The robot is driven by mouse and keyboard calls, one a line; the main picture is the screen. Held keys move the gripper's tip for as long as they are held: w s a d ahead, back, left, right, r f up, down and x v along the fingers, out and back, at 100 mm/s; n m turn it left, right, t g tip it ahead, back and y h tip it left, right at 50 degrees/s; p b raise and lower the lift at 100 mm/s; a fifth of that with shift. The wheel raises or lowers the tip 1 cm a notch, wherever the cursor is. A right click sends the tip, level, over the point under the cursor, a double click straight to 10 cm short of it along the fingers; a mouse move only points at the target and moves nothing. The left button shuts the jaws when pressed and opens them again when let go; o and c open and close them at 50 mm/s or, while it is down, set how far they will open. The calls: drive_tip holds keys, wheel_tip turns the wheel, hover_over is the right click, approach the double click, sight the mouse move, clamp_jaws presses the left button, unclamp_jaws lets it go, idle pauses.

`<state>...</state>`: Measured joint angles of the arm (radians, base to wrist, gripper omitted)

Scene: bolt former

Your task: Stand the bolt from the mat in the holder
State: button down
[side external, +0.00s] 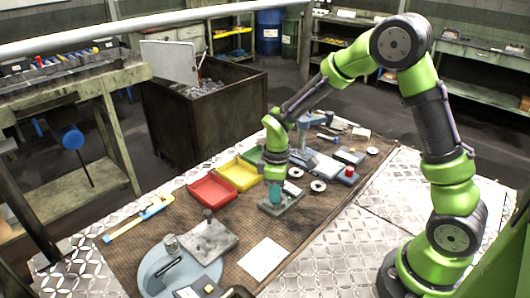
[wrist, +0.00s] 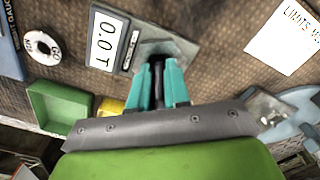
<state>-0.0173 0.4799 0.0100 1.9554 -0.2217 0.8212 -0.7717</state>
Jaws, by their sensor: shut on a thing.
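My gripper (side external: 276,194) points down over a grey plate-like fixture (side external: 290,201) near the middle of the brown mat (side external: 240,232). In the wrist view its teal fingers (wrist: 157,88) are closed on a dark, narrow piece, which I take to be the bolt (wrist: 157,72). The bolt's lower end is at the fixture's raised middle (wrist: 168,46); I cannot tell whether it is seated there or just above. A display reading 0.0 T (wrist: 108,42) sits on the fixture. The fingers hide the bolt in the side view.
Red (side external: 212,190), yellow (side external: 237,174) and green (wrist: 62,106) trays lie beyond the fixture. A grey block with a dark knob (side external: 209,240) and a round blue-grey base (side external: 150,268) stand front left. A white card (side external: 262,258) lies nearby. Ring gauges (side external: 318,186) lie to the right.

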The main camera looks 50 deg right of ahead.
drive_tip(key=c, duration=1)
unclamp_jaws()
drive_tip(key=shift+f, duration=0.1)
